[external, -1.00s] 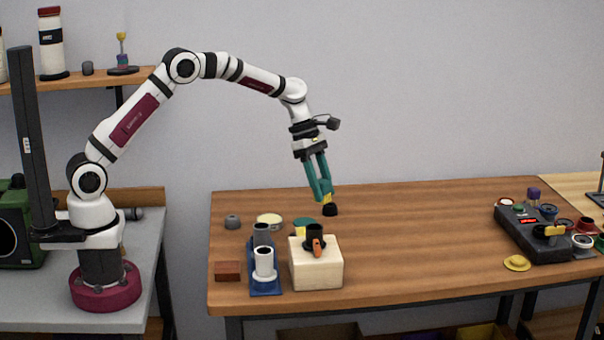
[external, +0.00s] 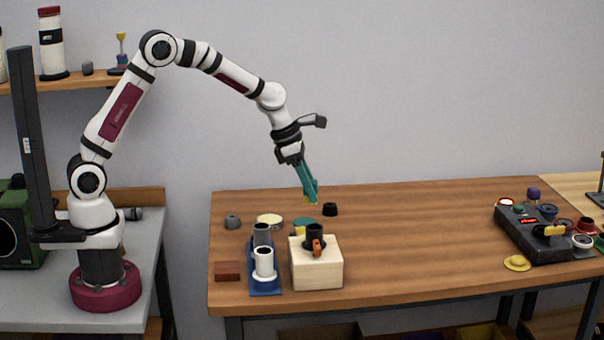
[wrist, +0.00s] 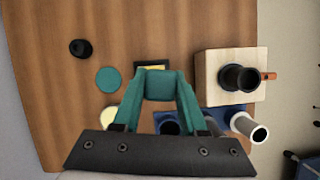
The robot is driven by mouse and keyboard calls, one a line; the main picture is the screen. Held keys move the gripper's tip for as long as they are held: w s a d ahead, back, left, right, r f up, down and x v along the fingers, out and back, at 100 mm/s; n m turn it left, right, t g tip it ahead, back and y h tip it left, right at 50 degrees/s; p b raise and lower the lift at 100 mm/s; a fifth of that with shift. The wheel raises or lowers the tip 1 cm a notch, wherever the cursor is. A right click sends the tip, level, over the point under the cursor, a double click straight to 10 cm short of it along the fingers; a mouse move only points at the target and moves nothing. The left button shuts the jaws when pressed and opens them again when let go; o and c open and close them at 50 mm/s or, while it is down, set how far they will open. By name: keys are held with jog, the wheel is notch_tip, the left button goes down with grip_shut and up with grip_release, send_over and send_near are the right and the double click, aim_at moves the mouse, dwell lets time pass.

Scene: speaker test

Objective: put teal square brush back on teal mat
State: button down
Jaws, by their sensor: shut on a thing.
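My gripper (external: 311,197) has teal fingers and hangs above the back left part of the table. In the wrist view my gripper (wrist: 160,75) is shut on the teal square brush (wrist: 161,87), a teal block between the fingers. A dark and yellow part shows just beyond it; I cannot tell whether it belongs to the brush. The teal mat (external: 303,222) is a flat round disc on the table, and it also shows clear in the wrist view (wrist: 109,79), left of the fingers. The brush is apart from the mat.
A black knob-like piece (external: 331,209) stands near the mat. A cream disc (external: 269,220) lies left of it. A blue rack (external: 265,289) with cylinders and a pale box (external: 316,272) with a black cup stand in front. A dark control box (external: 535,236) is at right; the table middle is clear.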

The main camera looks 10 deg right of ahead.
jog(key=shift+s+a+r+n+t, duration=0.2)
jog(key=shift+a+n+t, duration=0.15)
jog(key=shift+n, duration=0.35)
jog(key=shift+w+a+f+n, duration=0.1)
jog(key=shift+w+f+n, duration=0.1)
jog(key=shift+w+n, duration=0.1)
send_over(311, 221)
jog(key=a, duration=0.2)
jog(key=f, duration=0.6)
jog(key=shift+s+d+f, duration=0.15)
jog(key=shift+s+f, duration=0.05)
jog(key=shift+s, duration=0.15)
jog(key=shift+w+f, duration=0.15)
jog(key=shift+f, duration=0.95)
jog(key=shift+w+f, duration=0.1)
jog(key=shift+f, duration=0.95)
jog(key=shift+f, duration=0.1)
jog(key=shift+c, duration=2.2)
grip_release()
